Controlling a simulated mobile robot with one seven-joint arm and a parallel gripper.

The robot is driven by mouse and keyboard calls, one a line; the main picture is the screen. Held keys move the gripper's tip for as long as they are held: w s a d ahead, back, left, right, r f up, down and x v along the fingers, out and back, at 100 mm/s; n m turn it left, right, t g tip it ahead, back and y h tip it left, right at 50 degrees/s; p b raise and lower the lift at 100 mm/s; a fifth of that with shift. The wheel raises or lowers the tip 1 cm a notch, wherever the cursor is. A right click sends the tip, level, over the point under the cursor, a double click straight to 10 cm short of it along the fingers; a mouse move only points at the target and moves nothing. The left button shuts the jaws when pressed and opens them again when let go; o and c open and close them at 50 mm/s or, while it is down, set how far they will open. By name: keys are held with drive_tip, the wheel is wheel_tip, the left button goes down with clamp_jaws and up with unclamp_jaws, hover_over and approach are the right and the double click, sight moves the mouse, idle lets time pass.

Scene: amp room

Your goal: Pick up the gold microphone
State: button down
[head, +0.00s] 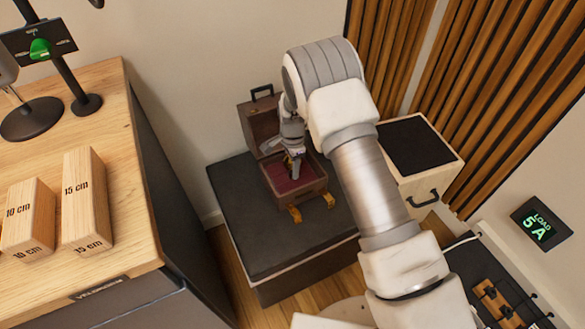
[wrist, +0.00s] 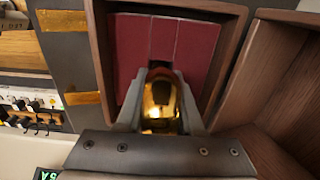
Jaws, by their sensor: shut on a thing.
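The gold microphone (wrist: 160,100) shows in the wrist view as a shiny gold body between my two fingers. My gripper (wrist: 162,85) is shut on it. In the head view my gripper (head: 295,165) reaches down into an open wooden case (head: 316,189) with a dark red lining. The microphone is too small and too covered by my gripper to make out clearly in the head view. In the wrist view the case wall (wrist: 232,65) stands close to the right of the fingers. I cannot tell whether the microphone touches the lining.
The case stands on a dark box (head: 245,225), with its lid (head: 262,122) raised behind. Two brass latches (head: 295,214) stick out in front. A wooden cabinet (head: 440,178) stands to the right. A wooden table (head: 125,215) with labelled blocks (head: 82,200) is at the left.

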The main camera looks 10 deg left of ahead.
wheel_tip(320, 180, up, 4)
drive_tip(key=shift+r+p, duration=0.1)
drive_tip(key=shift+p, duration=0.75)
drive_tip(key=d+r+p, duration=0.1)
drive_tip(key=d+r, duration=0.2)
drive_tip(key=d, duration=0.2)
drive_tip(key=s+d+r+p, duration=0.1)
drive_tip(key=d+r+p, duration=0.1)
drive_tip(key=d, duration=0.4)
drive_tip(key=shift+d+r, duration=0.3)
drive_tip(key=shift+r, duration=0.6)
